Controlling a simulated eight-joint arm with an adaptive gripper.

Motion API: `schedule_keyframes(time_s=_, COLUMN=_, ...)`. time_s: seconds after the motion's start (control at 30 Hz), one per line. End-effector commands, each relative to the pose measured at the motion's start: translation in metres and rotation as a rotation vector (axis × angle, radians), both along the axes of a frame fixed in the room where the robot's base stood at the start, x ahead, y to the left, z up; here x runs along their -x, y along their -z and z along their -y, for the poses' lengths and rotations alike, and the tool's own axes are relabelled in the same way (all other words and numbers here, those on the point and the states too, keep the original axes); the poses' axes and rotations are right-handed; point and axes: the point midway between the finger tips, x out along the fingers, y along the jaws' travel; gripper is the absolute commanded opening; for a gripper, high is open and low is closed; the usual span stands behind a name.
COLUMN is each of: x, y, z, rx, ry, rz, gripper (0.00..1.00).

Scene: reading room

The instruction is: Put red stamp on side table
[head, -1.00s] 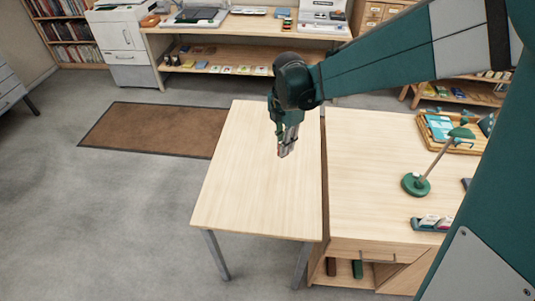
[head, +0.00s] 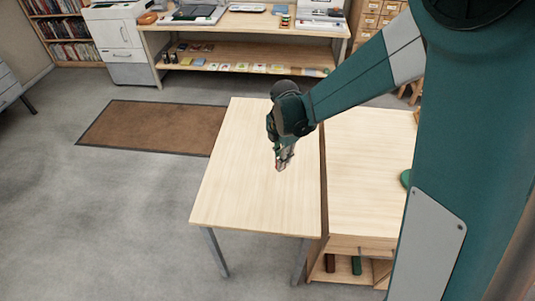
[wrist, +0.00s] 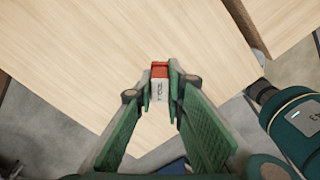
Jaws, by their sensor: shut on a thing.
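The red stamp (wrist: 160,71) is between the fingertips of my gripper (wrist: 160,88) in the wrist view. It has a red end and a pale body with dark marks. In the head view my gripper (head: 284,161) points down over the side table (head: 240,205), and the stamp shows only as a small red and pale patch (head: 281,164). The side table is a bare, light wood top on grey metal legs. I cannot tell whether the stamp touches the tabletop.
A wood desk (head: 360,180) stands against the side table's right side, with a narrow gap between. A green lamp base (head: 405,179) shows partly behind my arm. A brown mat (head: 155,127) lies on the floor behind. The side table top is otherwise clear.

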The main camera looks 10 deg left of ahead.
Motion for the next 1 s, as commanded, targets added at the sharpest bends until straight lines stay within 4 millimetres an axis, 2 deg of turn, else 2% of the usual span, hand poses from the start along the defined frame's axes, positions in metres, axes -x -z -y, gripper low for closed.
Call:
schedule_keyframes(time_s=0.17, x=0.0, y=0.009, z=0.0, rx=0.0, ry=0.0, rz=0.0, gripper=0.01)
schedule_keyframes(time_s=0.6, x=0.0, y=0.058, z=0.0, rx=0.0, ry=0.0, rz=0.0, gripper=0.01)
schedule_keyframes(time_s=1.0, x=0.0, y=0.062, z=0.0, rx=0.0, ry=0.0, rz=0.0, gripper=0.01)
